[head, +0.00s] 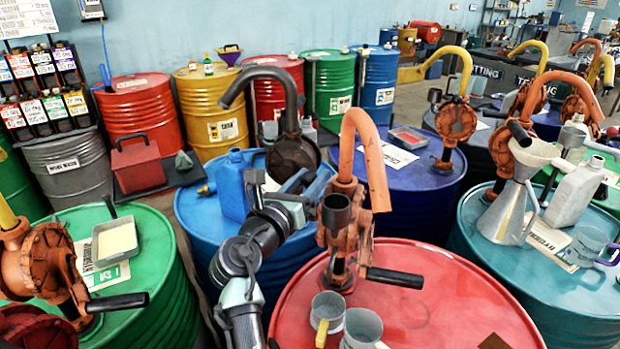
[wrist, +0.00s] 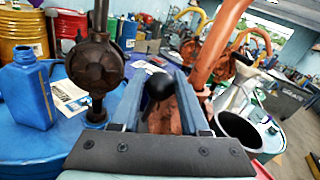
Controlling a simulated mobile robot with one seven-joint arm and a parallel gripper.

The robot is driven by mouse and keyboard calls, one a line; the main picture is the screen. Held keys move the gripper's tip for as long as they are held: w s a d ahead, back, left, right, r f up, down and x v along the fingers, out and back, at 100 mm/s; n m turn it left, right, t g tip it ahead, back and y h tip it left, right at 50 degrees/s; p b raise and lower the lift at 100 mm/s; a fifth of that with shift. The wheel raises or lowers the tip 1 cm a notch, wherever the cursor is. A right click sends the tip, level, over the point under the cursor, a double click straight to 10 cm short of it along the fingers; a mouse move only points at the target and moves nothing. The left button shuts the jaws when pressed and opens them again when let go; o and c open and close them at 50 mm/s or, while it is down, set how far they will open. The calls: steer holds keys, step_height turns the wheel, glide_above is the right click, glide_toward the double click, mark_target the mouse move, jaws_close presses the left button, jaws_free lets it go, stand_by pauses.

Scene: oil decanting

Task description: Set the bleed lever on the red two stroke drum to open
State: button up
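The red drum (head: 450,300) in the front carries an orange pump (head: 345,225) with a curved orange spout, a dark open cup and a black-handled crank. My gripper (head: 303,190) is at the left side of this pump, above the gap between the red and blue drums. In the wrist view my gripper (wrist: 160,78) has its two blue-grey fingers apart. A black rounded lever knob (wrist: 157,88) shows between them, with orange pump body behind it. I cannot tell whether the fingers touch the knob. In the head view the knob is not clearly visible, and lever markings are not readable.
A blue drum (head: 195,208) on the left bears a blue jug (head: 232,188) and a dark pump (head: 292,150) close to my gripper. Two grey mugs (head: 328,308) stand on the red drum's front. The orange spout (wrist: 218,45) rises right of my fingers.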

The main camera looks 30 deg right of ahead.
jaws_close()
stand_by(1.1)
